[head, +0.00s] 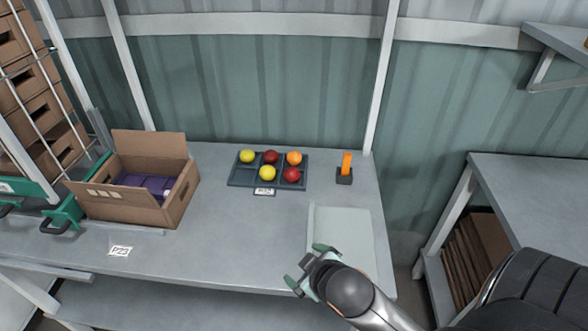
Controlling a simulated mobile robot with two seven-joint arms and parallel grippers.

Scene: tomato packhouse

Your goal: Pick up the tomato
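Several tomatoes sit in a dark compartment tray (240,182) on the grey table. In the back row are a yellow tomato (247,156), a red tomato (271,157) and an orange tomato (294,158), from left to right. In the front row are a yellow tomato (267,173) in the middle and a red tomato (291,175) at the right; the front left compartment is empty. My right gripper (307,268) is open and empty near the table's front edge, well in front of the tray. My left gripper is out of view.
An open cardboard box (122,208) with a purple lining stands at the left. A pale flat mat (342,232) lies at the right front, beside my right gripper. An orange-and-black item (345,170) stands right of the tray. The table between box and mat is mostly clear.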

